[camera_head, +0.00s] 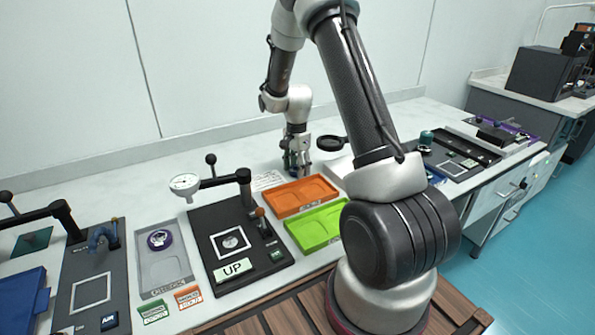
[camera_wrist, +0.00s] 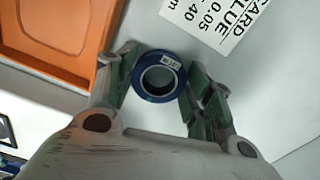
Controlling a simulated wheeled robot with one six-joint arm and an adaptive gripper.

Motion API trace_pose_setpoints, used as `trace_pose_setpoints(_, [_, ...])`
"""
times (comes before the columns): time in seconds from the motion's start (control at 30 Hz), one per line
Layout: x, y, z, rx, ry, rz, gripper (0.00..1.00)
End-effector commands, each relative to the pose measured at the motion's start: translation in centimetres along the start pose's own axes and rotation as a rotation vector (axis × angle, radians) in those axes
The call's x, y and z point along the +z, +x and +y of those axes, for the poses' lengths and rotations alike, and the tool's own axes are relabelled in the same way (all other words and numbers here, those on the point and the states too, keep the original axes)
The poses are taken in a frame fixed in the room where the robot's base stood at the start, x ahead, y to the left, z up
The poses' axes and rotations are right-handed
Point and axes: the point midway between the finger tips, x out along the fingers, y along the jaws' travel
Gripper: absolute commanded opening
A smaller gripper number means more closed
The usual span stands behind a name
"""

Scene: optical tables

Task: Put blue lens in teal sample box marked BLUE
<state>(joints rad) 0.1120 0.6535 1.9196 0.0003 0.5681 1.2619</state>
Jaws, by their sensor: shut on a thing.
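The blue lens (camera_wrist: 142,86) is a dark blue ring with a small white label. In the wrist view it sits between the two fingers of my gripper (camera_wrist: 162,66), which is shut on it. In the head view my gripper (camera_head: 298,165) is low over the back of the white table, just behind the orange tray. The lens is too small there to make out clearly. I cannot make out a teal sample box marked BLUE in either view; my arm covers part of the table to the right.
A printed card reading BLUE (camera_wrist: 215,18) lies close to the lens. The orange tray (camera_head: 283,187) and green tray (camera_head: 318,224) look empty. Left stand a black fixture marked UP (camera_head: 207,262) and a grey tray (camera_head: 143,262) holding a purple ring. A black round-headed tool (camera_head: 332,143) stands right of my gripper.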

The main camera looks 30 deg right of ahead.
Motion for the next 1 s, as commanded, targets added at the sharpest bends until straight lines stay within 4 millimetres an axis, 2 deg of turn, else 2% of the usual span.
trace_pose_setpoints(0.17, [0.0, -1.0, -0.1, -0.003, 0.000, 0.001, 0.23])
trace_pose_setpoints(0.5, [0.0, -7.8, -0.1, -0.004, 0.000, 0.001, 0.23])
trace_pose_setpoints(0.6, [0.0, -9.1, -0.1, -0.002, 0.000, 0.001, 0.23])
trace_pose_setpoints(0.83, [0.0, -10.1, 0.1, 0.000, -0.032, 0.000, 0.23])
trace_pose_setpoints(1.0, [0.1, -10.3, 0.4, -0.001, -0.237, 0.001, 0.23])
